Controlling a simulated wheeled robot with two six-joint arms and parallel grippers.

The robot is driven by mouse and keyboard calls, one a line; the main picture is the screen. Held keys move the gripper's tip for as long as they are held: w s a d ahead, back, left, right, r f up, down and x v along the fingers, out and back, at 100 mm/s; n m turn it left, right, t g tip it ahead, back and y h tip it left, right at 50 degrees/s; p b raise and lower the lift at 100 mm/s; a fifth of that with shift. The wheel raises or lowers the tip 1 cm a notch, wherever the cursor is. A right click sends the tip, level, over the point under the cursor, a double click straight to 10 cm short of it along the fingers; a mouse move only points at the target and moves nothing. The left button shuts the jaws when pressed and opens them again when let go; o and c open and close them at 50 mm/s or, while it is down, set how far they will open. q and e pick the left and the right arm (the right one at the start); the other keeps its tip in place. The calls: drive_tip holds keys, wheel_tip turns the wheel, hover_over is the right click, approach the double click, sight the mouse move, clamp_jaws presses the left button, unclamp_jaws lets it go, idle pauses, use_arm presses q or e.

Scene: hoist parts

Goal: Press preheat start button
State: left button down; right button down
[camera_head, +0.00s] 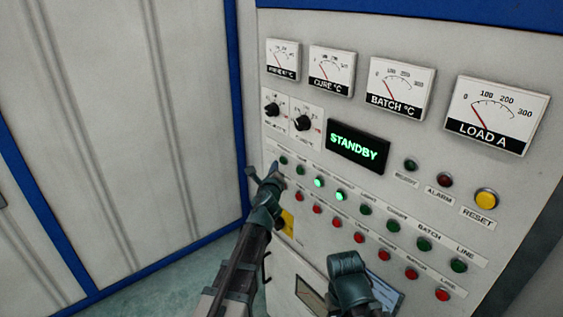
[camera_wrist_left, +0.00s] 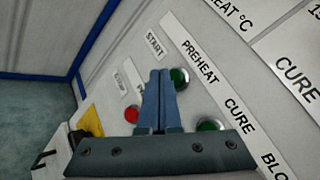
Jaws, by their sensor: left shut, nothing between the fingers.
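The preheat start button is the green one under the word PREHEAT, beside the START label, in the left wrist view (camera_wrist_left: 180,76). In the head view it is the leftmost of the green row (camera_head: 283,160). My left gripper (camera_head: 268,174) is shut and empty, close to the panel at the left end of the button rows. In the left wrist view its fingertips (camera_wrist_left: 160,73) lie just left of the green button and partly overlap its edge. I cannot tell whether they touch it. My right gripper (camera_head: 350,280) is at the bottom of the head view, its fingers not clear.
The grey panel carries several dials on top, two black knobs (camera_head: 303,122), a STANDBY display (camera_head: 358,146) and a yellow reset button (camera_head: 486,199). Red buttons (camera_head: 338,223) run below the green row, two of which are lit. A red button (camera_wrist_left: 131,113) is near the left fingers.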

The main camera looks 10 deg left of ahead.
use_arm(q)
drive_tip(key=shift+w, duration=0.1)
idle(0.3)
drive_tip(key=shift+w+d, duration=0.25)
drive_tip(key=shift+d, duration=0.05)
drive_tip(key=shift+w+d, duration=0.3)
drive_tip(key=shift+w, duration=0.1)
idle(0.8)
drive_tip(key=shift+s+a, duration=0.1)
drive_tip(key=shift+s, duration=0.05)
drive_tip(key=shift+s+a, duration=0.45)
drive_tip(key=shift+s, duration=0.15)
drive_tip(key=s+a, duration=0.1)
drive_tip(key=s, duration=0.1)
drive_tip(key=s+a, duration=0.2)
idle(0.7)
idle(0.4)
